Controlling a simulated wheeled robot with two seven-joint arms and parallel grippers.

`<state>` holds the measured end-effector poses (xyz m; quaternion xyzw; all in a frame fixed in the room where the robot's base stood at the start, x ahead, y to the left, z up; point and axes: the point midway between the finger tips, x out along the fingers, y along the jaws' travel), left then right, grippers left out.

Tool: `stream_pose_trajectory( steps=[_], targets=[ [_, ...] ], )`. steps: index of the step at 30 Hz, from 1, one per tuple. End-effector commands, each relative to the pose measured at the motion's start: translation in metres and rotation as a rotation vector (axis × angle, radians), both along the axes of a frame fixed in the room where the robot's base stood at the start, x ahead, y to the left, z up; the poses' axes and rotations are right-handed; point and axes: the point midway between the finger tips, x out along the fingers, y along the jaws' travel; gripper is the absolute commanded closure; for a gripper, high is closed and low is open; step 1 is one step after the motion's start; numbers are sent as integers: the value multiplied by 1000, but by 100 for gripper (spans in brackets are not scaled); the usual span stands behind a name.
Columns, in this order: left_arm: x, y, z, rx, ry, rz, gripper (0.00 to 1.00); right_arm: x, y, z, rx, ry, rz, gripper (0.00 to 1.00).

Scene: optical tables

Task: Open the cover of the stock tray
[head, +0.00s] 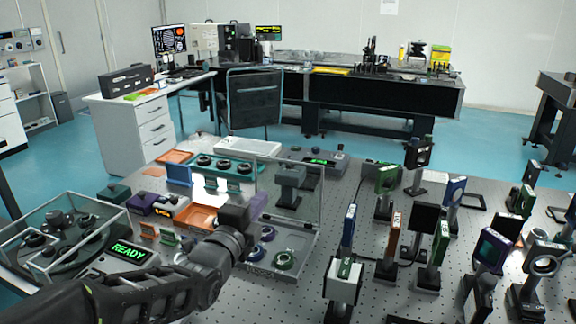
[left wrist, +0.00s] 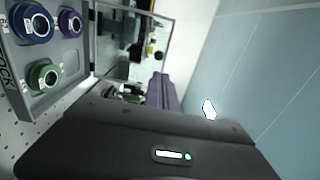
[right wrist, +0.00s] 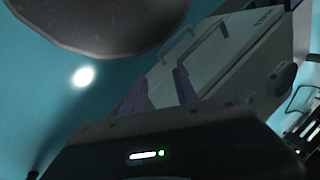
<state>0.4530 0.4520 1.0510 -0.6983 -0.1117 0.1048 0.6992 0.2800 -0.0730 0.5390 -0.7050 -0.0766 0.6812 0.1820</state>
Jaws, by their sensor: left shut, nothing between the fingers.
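The stock tray (head: 296,240) is a grey tray on the perforated table, holding round mounts with green, blue and purple rings. Its clear framed cover (head: 322,195) stands raised, roughly upright, at the tray's back edge. In the left wrist view the tray (left wrist: 78,50) is at upper left, and the cover (left wrist: 169,50) rises beside it. My left gripper (head: 257,206) is shut and empty, with purple fingers close to the cover's left side; I cannot tell if they touch it. Its fingers also show in the left wrist view (left wrist: 163,92). My right gripper (right wrist: 160,92) is open and empty, away from the tray.
A clear-walled case with a READY display (head: 128,250) stands at left. Orange trays (head: 197,216) and small boxes lie behind my left arm. Several upright optics mounts (head: 343,275) crowd the table to the right of the tray.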

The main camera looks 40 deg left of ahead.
Motion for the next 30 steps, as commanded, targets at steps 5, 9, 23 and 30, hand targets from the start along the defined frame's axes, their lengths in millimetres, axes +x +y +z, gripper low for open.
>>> stream_pose_trajectory(
  steps=[5,9,23,30],
  targets=[
    [0,0,0,0,0,0,100,0,0,0,0,1,0,64],
    [0,0,1,0,1,0,100,0,0,1,0,0,0,64],
    [20,5,8,-4,6,-4,100,0,0,56,0,2,0,64],
    [55,17,1,0,3,-2,100,-1,0,74,1,3,-1,64]
  ],
)
